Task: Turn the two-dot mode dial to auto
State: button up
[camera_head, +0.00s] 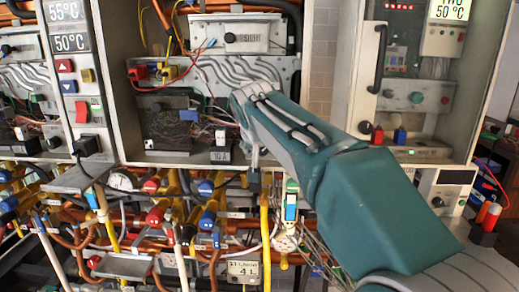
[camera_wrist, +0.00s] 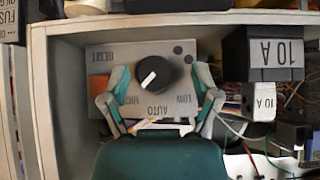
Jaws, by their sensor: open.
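In the wrist view, which appears upside down, the black mode dial (camera_wrist: 164,66) sits on a light grey panel (camera_wrist: 130,54). Its white pointer mark slants to the lower left of the picture. Two dark dots show on the panel at the dial's upper right. The AUTO label lies below the dial, RESET at the upper left; smaller labels are hard to read. My gripper (camera_wrist: 160,76) is open, one finger at each side of the dial with visible gaps. In the head view my teal arm hides the dial.
A black block marked 10 A (camera_wrist: 262,56) stands right of the panel in the wrist view, with a smaller 10 A tag below it. Loose wires run near the right finger. The cabinet rim borders the panel. Pipes and colored valves (camera_head: 155,215) crowd below the cabinet in the head view.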

jog(key=shift+d, duration=0.25)
grip_shut()
jog(key=shift+a, duration=0.1)
jog(key=shift+f, duration=0.1)
jog(key=n+h, duration=0.1)
jog(key=h, duration=0.2)
jog(key=shift+a+n, duration=0.25)
jog(key=shift+n, duration=0.15)
jog(key=shift+f+n+t+h, duration=0.15)
jog(key=shift+n+t+h, duration=0.15)
jog(key=shift+n+h, duration=1.1)
jog(key=shift+a+m+h, duration=0.1)
jog(key=shift+m+h, duration=0.2)
jog(key=shift+h, duration=0.2)
grip_release()
jog(key=shift+a, duration=0.1)
